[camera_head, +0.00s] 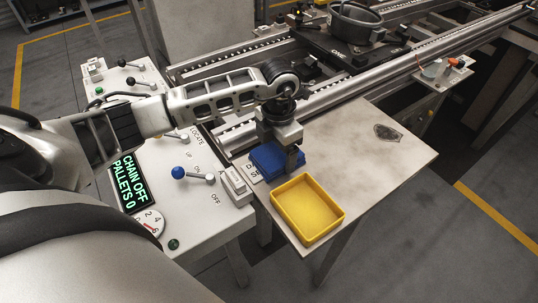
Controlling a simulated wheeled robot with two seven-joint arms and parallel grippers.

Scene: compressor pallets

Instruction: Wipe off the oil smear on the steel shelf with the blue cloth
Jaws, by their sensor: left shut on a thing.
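The blue cloth (266,163) is at the left part of the steel shelf (345,150), just behind a yellow tray. My left gripper (283,150) comes down from above and is shut on the cloth. Whether the cloth touches the shelf, I cannot tell. The oil smear (387,132) is a dark, shiny patch on the shelf, to the right of the gripper and apart from it. My right gripper is not in view.
The yellow tray (334,216) stands empty at the shelf's front edge. A control panel (160,170) with levers and a display lies left. Conveyor rails (350,90) run behind the shelf. The shelf between cloth and smear is clear.

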